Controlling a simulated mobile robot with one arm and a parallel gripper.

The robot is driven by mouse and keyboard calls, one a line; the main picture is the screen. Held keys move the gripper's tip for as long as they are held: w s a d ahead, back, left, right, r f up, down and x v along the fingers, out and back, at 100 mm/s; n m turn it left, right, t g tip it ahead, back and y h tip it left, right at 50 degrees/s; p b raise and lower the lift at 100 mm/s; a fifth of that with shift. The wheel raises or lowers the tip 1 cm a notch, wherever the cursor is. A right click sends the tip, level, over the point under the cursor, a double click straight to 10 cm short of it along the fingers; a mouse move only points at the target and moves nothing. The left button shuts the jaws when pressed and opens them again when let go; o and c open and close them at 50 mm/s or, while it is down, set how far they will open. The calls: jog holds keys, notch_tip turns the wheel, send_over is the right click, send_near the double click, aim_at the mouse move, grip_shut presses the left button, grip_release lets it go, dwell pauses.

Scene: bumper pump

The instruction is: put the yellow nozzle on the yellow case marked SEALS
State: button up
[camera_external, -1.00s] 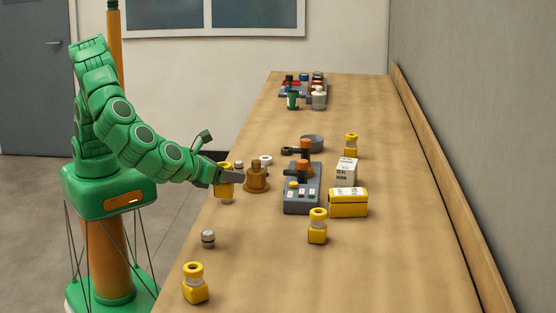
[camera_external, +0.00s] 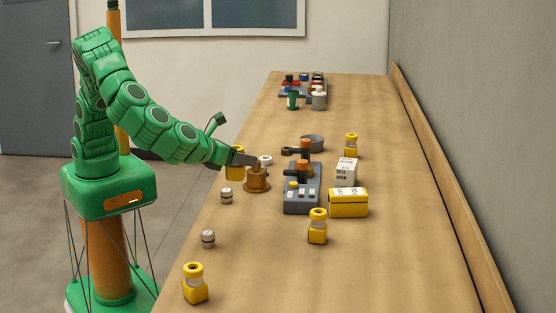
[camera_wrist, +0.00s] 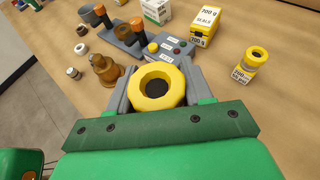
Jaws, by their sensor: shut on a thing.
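My gripper (camera_external: 241,159) is shut on the yellow nozzle (camera_wrist: 168,98), a thick yellow ring piece with a dark hole facing the wrist camera. The nozzle's lower part is hidden in the wrist view; it also shows just below the fingers in the external view (camera_external: 235,171), near the bench's left edge. The yellow case marked SEALS (camera_external: 348,205) lies on the bench to the right, beyond the grey control block. In the wrist view the case (camera_wrist: 203,27) is at the upper right, with a white label on its top. Nothing is seen on top of it.
A brown bell-shaped part (camera_external: 257,182) stands close to my gripper. The grey control block (camera_external: 301,196) with buttons lies between gripper and case. A white box (camera_external: 346,172) stands behind the case, and a yellow bottle (camera_external: 318,228) in front. The near right bench is clear.

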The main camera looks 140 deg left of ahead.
jog(key=a+r, duration=0.2)
jog(key=a, duration=0.5)
jog(key=w+a+r, duration=0.1)
jog(key=a+r, duration=0.1)
jog(key=a, duration=0.5)
jog(key=w+a+r, duration=0.1)
jog(key=a+r, duration=0.1)
jog(key=a, duration=0.5)
jog(key=shift+w+a, duration=0.1)
send_over(353, 190)
jog(key=shift+f, duration=6.45)
jog(key=shift+f, duration=0.1)
jog(key=o, duration=1.2)
